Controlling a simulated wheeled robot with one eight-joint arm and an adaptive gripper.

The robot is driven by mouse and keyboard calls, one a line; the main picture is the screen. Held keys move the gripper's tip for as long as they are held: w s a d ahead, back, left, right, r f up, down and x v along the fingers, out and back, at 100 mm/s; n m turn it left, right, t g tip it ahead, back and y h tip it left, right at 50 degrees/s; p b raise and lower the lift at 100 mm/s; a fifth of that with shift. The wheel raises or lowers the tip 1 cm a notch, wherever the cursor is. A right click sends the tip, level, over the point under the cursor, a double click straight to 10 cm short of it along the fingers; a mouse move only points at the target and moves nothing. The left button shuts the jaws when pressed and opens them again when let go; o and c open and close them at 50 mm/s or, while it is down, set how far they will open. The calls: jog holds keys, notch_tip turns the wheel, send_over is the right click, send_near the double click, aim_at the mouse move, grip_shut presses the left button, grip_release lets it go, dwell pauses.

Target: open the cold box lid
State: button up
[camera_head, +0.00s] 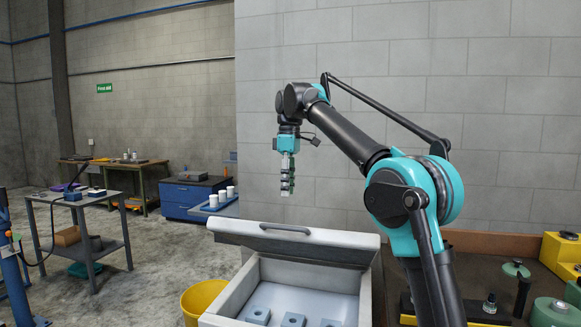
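The cold box (227,293) is a pale open-topped box at the bottom centre, with several grey blocks (292,320) with holes in them on its inside floor. Its lid (325,239) is raised and stands tilted at the back of the box, so the inside shows. A dark bar handle (285,229) runs along the lid near its upper edge. My gripper (287,188) hangs pointing down above the lid and handle in the picture, apparently clear of them. Its fingers appear narrow and edge-on, so their opening cannot be made out.
A yellow bin (201,300) stands left of the box. A brown bench (485,277) with green, black and yellow parts is at right. A grey wall (400,100) rises behind my arm. A grey table (85,201) and a blue cabinet (190,195) stand farther left, with open floor between.

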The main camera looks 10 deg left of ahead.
notch_tip(320, 180, up, 6)
jog(key=w, duration=0.2)
jog(key=shift+w+d, duration=0.15)
jog(key=shift+w, duration=0.15)
dwell(0.5)
